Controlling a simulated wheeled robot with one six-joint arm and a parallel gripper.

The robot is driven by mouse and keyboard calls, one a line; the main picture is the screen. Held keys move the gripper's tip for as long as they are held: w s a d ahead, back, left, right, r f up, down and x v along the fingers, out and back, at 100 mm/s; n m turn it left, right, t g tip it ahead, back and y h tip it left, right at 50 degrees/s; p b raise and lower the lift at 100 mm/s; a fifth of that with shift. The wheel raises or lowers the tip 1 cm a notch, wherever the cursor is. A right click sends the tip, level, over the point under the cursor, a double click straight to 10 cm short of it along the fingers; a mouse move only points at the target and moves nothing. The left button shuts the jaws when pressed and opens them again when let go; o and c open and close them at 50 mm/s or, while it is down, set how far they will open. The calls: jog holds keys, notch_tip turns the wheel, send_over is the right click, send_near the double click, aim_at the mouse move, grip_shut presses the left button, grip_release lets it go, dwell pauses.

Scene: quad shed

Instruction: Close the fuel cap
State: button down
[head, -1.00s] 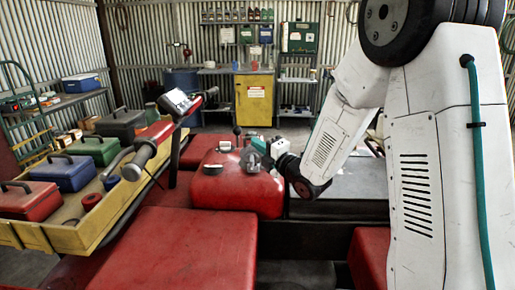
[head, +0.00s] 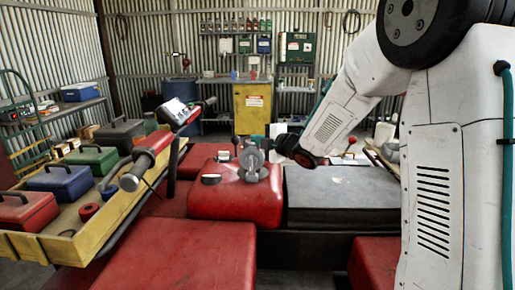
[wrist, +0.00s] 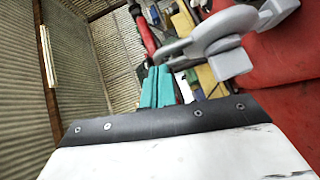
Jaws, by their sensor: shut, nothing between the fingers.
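The red fuel tank (head: 232,203) stands in the middle of the head view. A grey round cap (head: 251,158) stands up on edge at the tank's top right, so it looks open. A low dark ring with a pale top (head: 211,179) sits on the tank left of it; I cannot tell if it is the filler. My gripper (head: 272,131) is behind and just right of the cap, partly hidden. In the wrist view its teal fingers (wrist: 157,88) are together and empty. The grey cap (wrist: 225,45) shows right of them, above the red tank (wrist: 288,75); contact is unclear.
A handlebar grip (head: 145,160) and a yellow tray (head: 75,240) of toolboxes lie to the left. A dark flat box (head: 340,195) lies right of the tank. A yellow cabinet (head: 252,108) stands behind. Red bodywork (head: 180,255) is in front.

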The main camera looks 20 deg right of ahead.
jog(key=w+d+f+g, duration=0.1)
jog(key=w+d+f, duration=0.1)
jog(key=w, duration=0.3)
jog(key=w+d+f+m+g, duration=0.1)
jog(key=w+d+f, duration=0.1)
jog(key=w, duration=0.4)
jog(key=w+d+f+m+g, duration=0.1)
jog(key=w+d+f, duration=0.1)
jog(key=w+f, duration=0.2)
jog(key=shift+w+d+f, duration=0.3)
jog(key=shift+w+d, duration=0.05)
jog(key=shift+w, duration=0.3)
jog(key=shift+w+d+f, duration=0.1)
jog(key=shift+w+f, duration=0.1)
jog(key=shift+f, duration=0.45)
jog(key=shift+w+d+f, duration=0.1)
jog(key=shift+w+f, duration=0.1)
jog(key=shift+f, duration=0.45)
